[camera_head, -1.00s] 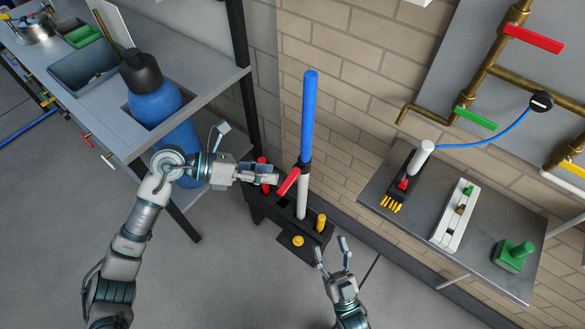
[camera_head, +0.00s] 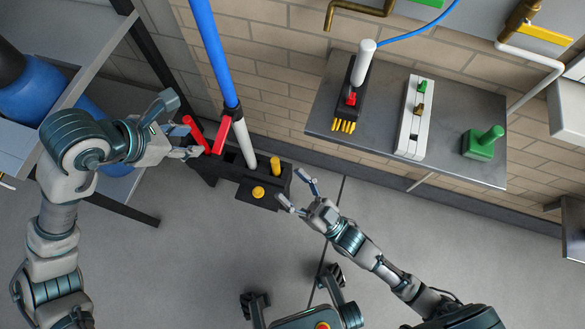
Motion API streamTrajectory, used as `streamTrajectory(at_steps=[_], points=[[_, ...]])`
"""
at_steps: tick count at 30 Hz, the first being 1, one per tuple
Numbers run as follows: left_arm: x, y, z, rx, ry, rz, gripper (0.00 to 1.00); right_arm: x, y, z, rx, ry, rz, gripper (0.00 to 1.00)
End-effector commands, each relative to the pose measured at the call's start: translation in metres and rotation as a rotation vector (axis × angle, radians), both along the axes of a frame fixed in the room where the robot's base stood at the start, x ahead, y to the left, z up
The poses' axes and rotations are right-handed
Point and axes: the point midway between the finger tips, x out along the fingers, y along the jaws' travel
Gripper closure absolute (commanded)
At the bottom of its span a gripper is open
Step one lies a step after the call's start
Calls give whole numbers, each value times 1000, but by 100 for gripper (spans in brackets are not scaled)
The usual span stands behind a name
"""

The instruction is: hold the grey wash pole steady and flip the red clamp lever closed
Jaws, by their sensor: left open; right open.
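A tall pole, blue on top (camera_head: 213,55) and light grey below (camera_head: 242,138), stands tilted in the picture in a black base (camera_head: 268,184). A black collar joins its two colours. The red clamp lever (camera_head: 221,136) slants down and left from the collar, standing away from the pole. My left gripper (camera_head: 184,128) is open, left of the lever. One finger is close to the lever's lower end; I cannot tell if they touch. Neither gripper is around the pole.
Another red handle (camera_head: 194,133) stands beside the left gripper. The base bears yellow knobs (camera_head: 258,192). A grey wall shelf (camera_head: 455,145) with small devices is at right.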

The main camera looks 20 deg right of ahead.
Motion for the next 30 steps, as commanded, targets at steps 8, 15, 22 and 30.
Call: streamTrajectory(at_steps=[8, 15, 22, 30], points=[[-1, 1, 0, -2, -1, 0, 58, 68, -15, -111, -308, 328, 77, 35], [-1, 1, 1, -2, -1, 0, 58, 83, -30, -138, -383, 417, 72, 35], [-1, 1, 0, -2, 0, 1, 58, 97, -19, -137, -379, 416, 72, 35], [-1, 1, 0, -2, -1, 0, 58, 140, 17, -136, -377, 414, 72, 35]])
